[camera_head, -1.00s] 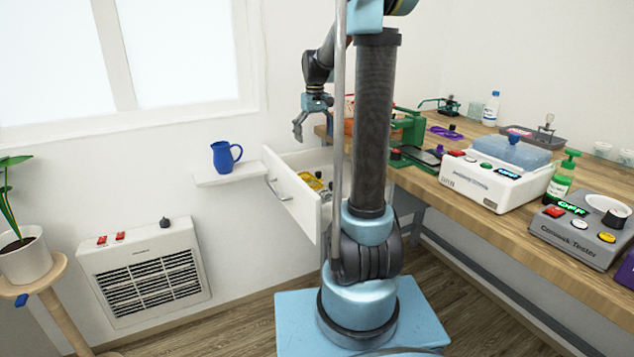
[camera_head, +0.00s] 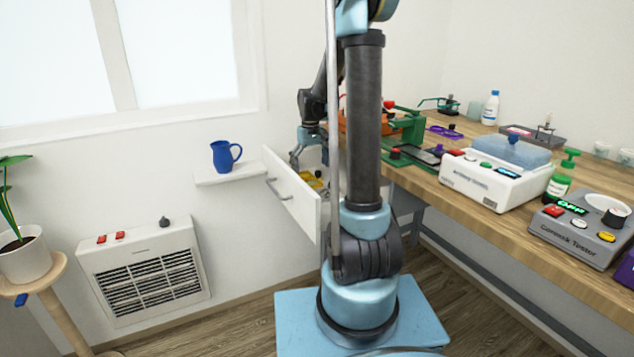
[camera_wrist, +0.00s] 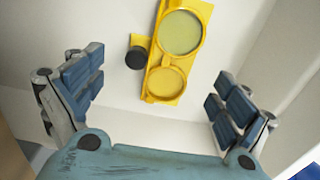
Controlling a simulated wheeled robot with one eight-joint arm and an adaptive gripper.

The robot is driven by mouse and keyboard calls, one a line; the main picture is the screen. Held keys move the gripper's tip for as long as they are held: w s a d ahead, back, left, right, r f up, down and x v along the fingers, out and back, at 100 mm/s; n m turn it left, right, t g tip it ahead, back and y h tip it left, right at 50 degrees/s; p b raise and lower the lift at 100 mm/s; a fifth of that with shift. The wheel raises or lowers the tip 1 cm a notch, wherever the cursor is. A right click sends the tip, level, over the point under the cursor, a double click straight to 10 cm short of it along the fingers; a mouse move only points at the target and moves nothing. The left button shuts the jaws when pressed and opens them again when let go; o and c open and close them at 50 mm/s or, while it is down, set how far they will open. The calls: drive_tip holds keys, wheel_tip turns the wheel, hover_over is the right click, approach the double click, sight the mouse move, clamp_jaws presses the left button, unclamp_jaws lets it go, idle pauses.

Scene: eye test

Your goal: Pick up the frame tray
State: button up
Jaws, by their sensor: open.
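The frame tray, a yellow plate with two round rings, lies in the open white drawer (camera_head: 290,198). In the wrist view the tray (camera_wrist: 186,64) is at the upper middle, its rings filled with a duller yellow. A black round knob (camera_wrist: 137,57) is at its left edge; I cannot tell if it is joined to the tray. In the head view only a small yellow part (camera_head: 311,180) shows above the drawer front. My gripper (camera_wrist: 160,95) is open and empty, its fingers on both sides, pointing down over the tray, apart from it. It hangs at the drawer in the head view (camera_head: 305,150).
The drawer walls (camera_wrist: 280,75) stand close around my gripper. A wooden workbench (camera_head: 470,205) with devices is at the right. A blue mug (camera_head: 222,156) stands on a small wall shelf (camera_head: 210,179) left of the drawer. A white heater (camera_head: 145,275) is below.

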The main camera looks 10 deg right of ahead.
sight(311, 177)
drive_tip(key=shift+f, duration=1.65)
drive_tip(key=shift+c, duration=0.6)
drive_tip(key=c, duration=1.2)
